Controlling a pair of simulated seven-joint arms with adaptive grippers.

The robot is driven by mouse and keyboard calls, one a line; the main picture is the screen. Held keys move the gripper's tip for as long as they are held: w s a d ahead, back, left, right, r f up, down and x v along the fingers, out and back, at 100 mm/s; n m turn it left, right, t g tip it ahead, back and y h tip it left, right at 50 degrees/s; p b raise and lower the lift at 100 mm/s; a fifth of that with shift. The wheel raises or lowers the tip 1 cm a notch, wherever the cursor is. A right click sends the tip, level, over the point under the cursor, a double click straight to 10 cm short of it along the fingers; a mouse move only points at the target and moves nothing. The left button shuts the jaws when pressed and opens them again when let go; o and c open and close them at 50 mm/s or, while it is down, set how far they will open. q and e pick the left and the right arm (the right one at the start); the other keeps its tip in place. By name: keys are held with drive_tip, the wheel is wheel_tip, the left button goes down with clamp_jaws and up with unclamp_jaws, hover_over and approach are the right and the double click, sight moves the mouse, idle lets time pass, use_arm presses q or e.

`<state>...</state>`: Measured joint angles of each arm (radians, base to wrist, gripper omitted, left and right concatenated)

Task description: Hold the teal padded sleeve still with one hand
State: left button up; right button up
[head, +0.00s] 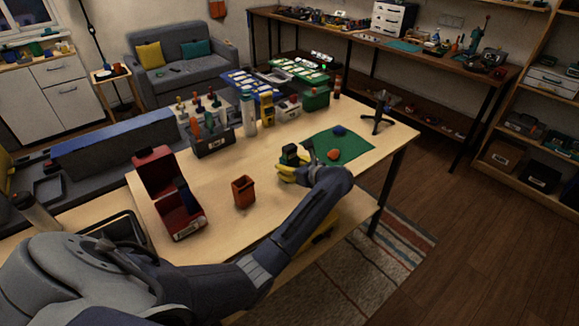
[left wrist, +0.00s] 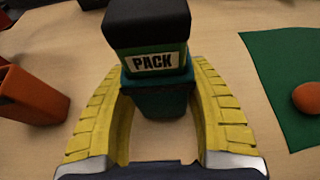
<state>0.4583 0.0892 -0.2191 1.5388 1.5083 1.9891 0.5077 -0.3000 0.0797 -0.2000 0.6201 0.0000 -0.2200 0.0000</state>
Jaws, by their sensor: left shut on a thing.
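The teal padded sleeve (left wrist: 158,92) stands upright on the wooden table between the two yellow fingers of my left gripper (left wrist: 157,76). A dark pack (left wrist: 153,62) with a white "PACK" label and a black top sits in the sleeve and sticks out above it. The fingers are shut on the sleeve, one on each side. In the head view my left gripper (head: 292,174) is low at the table, and the dark pack (head: 290,151) rises above it. The sleeve itself is mostly hidden there. My right gripper is not in view.
A green mat (head: 354,151) with an orange ball (head: 333,154) and a blue item (head: 339,131) lies right of the gripper. An orange cup (head: 243,191) and an open red box (head: 180,222) stand to the left. Holders and bottles (head: 248,112) stand behind.

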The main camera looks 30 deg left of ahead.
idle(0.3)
use_arm(q)
drive_tip(key=o, duration=1.2)
drive_tip(key=shift+d, duration=0.1)
